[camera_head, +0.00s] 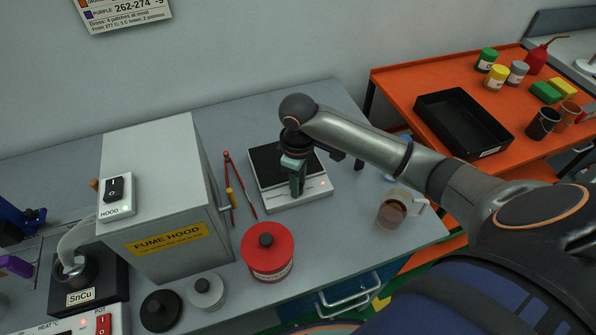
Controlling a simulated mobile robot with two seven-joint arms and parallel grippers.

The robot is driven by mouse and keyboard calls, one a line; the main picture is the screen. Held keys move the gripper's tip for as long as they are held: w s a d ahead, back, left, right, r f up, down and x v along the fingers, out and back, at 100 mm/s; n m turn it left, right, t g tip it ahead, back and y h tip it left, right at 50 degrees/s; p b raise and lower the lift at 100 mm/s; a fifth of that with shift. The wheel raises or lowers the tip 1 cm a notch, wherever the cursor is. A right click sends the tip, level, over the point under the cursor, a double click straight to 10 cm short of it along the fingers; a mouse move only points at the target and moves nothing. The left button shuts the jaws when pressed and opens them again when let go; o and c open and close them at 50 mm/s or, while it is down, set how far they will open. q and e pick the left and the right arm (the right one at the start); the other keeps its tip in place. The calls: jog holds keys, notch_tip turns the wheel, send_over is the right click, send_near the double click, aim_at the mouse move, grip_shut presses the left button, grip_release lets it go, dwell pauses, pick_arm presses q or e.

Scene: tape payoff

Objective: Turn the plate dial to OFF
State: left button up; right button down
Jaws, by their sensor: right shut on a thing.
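The hot plate (261,161) has a black top and a pale body, and stands on the grey bench in the middle of the view. A small red light (322,184) glows on its front right. My right gripper (296,192) reaches down over the plate's front edge from the right. Its jaws are shut at the plate's front, where they appear to hold the dial. The dial is hidden behind the jaws, so its pointer and the OFF mark cannot be read. My left gripper is not in view.
A fume hood (155,190) with a switch stands left of the plate. An orange table (398,85) with a black tray (465,125) is at right.

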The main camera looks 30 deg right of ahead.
jog(key=shift+w+r, duration=0.1)
jog(key=c, duration=0.9)
grip_release()
notch_tip(320, 180, up, 12)
jog(key=shift+r, duration=0.25)
